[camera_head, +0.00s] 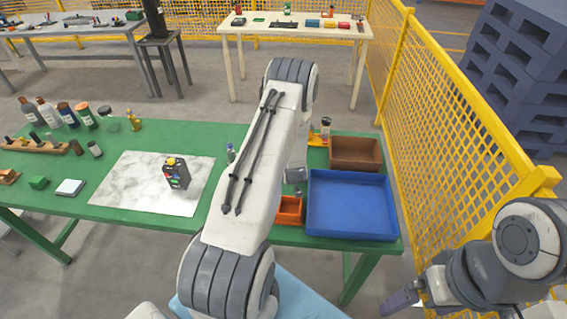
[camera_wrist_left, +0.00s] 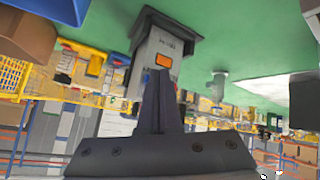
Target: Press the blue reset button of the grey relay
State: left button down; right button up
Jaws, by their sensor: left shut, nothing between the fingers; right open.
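In the left wrist view a grey boxy device (camera_wrist_left: 158,58) with an orange window and a dark base appears upside down, just beyond my shut left gripper (camera_wrist_left: 158,78). The fingers overlap its lower picture edge; contact cannot be told. A small dark grey device (camera_head: 176,174) with a yellow top and coloured marks stands on the marble mat (camera_head: 130,190). My right gripper (camera_head: 398,301) is open and empty at lower right, away from the table.
A blue tray (camera_head: 352,231), a brown bin (camera_head: 356,153) and an orange bin (camera_head: 290,211) sit on the right of the green table (camera_head: 100,214). Several bottles (camera_head: 68,114) stand at the back left. A yellow mesh fence (camera_head: 440,115) rises on the right.

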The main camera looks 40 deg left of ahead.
pick_arm(q)
jog(key=shift+w, duration=0.1)
dwell(0.4)
jog(key=shift+w+a, duration=0.25)
jog(key=shift+w+b, duration=0.1)
jog(key=shift+b, duration=0.2)
dwell(0.4)
jog(key=shift+s+d, duration=0.25)
jog(key=shift+s, duration=0.2)
jog(key=s+d, duration=0.3)
jog(key=s, duration=0.2)
dwell(0.3)
jog(key=shift+s, duration=0.1)
dwell(0.6)
